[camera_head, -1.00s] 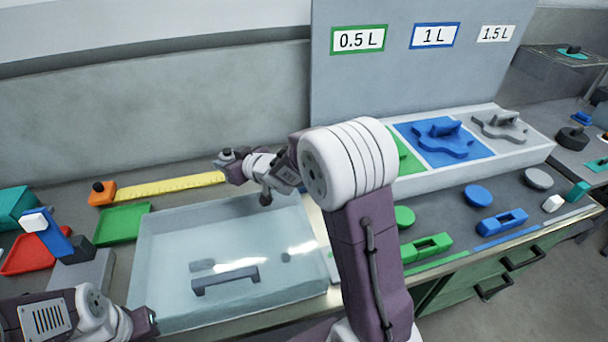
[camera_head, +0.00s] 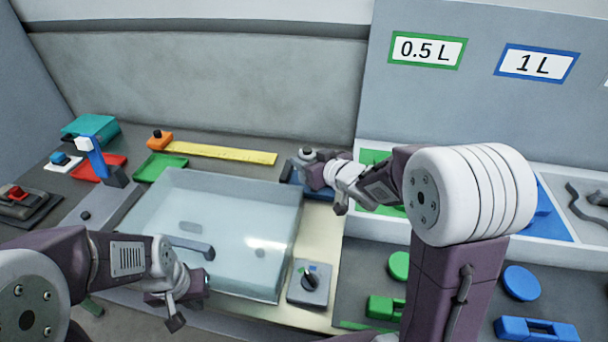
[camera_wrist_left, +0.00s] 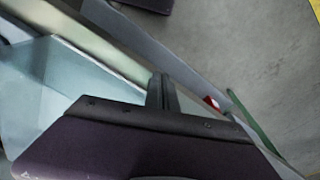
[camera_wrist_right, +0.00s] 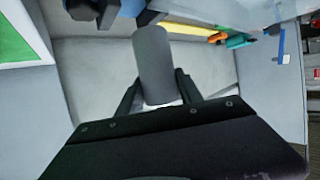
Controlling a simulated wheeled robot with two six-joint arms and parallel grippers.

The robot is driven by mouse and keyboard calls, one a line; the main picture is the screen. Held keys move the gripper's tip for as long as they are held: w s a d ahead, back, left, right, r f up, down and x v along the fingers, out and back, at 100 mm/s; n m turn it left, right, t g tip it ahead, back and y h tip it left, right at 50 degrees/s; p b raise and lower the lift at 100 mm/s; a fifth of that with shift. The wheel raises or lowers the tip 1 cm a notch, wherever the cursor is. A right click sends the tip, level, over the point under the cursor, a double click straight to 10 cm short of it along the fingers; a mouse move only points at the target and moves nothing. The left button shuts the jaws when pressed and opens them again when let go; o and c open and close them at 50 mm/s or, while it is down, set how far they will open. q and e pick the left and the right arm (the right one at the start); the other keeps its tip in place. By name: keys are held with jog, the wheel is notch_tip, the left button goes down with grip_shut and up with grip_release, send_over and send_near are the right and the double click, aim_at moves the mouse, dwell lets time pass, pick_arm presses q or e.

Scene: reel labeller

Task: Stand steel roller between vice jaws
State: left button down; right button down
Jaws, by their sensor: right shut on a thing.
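My right gripper (camera_wrist_right: 157,92) is shut on the steel roller (camera_wrist_right: 153,58), a plain grey cylinder that stands out between the two fingers in the right wrist view. In the head view my right gripper (camera_head: 312,168) is right of the clear tank, by a dark blue object (camera_head: 291,190) that may be the vice. The gripper covers much of it, so its jaws and their gap to the roller cannot be made out. My left gripper (camera_head: 188,300) is low at the tank's front; in the left wrist view its fingers (camera_wrist_left: 161,92) are together and empty.
The clear tank (camera_head: 278,210) fills the middle of the bench. A grey box with a black knob (camera_head: 310,285) stands right of it. A yellow ruler (camera_head: 220,153), green tray (camera_head: 160,167) and red tray (camera_head: 88,170) lie behind and left. Green and blue parts lie right.

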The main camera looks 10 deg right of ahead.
jog(key=w+f, duration=0.9)
jog(key=w, duration=0.1)
jog(key=shift+w+d+f+b, duration=0.15)
jog(key=shift+d+f+b, duration=0.05)
jog(key=shift+f+b, duration=0.2)
jog(key=shift+f, duration=0.3)
jog(key=shift+w, duration=0.15)
jog(key=shift+f, duration=0.15)
jog(key=c, duration=0.8)
grip_release()
jog(key=shift+o, duration=0.2)
